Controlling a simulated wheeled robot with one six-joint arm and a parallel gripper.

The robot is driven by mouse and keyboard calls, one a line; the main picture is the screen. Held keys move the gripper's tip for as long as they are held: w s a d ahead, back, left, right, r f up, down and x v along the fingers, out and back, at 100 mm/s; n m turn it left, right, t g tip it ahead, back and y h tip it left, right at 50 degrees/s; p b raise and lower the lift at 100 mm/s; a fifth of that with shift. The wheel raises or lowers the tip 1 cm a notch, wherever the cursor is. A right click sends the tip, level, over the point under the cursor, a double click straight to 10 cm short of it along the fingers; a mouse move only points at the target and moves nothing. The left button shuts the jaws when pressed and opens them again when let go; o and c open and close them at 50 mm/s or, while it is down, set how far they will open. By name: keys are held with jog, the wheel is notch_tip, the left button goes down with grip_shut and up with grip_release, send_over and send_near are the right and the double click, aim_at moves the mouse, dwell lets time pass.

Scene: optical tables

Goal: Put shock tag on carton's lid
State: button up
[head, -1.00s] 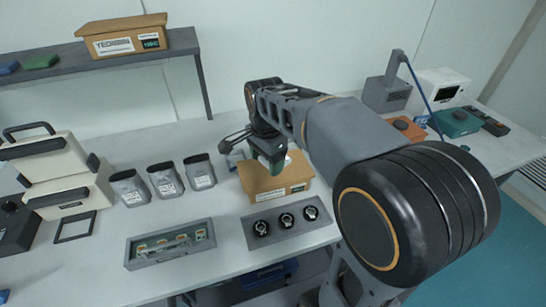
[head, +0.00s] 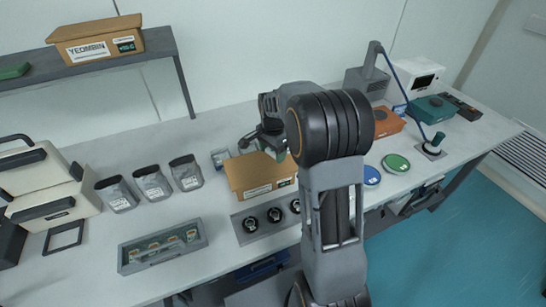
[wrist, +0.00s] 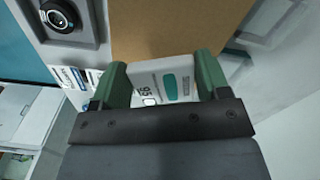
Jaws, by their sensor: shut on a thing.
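A brown cardboard carton (head: 262,178) stands on the table, with a white label on its front. In the wrist view its flat brown face (wrist: 175,28) lies beyond my fingers. My gripper (wrist: 163,80) has green fingers, shut on the shock tag (wrist: 150,82), a white piece with a green rectangle and dark print. I cannot tell whether the tag touches the carton.
Another carton (head: 97,42) sits on the shelf at the back left. A grey tray with round black parts (head: 263,221) lies in front of the table carton. Silver pouches (head: 152,182) stand to its left. A tray of small parts (head: 162,247) lies front left.

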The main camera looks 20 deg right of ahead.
aim_at(273, 152)
jog(key=shift+w+d+f, duration=0.1)
jog(key=shift+d+f, duration=0.1)
jog(key=shift+f, duration=1.5)
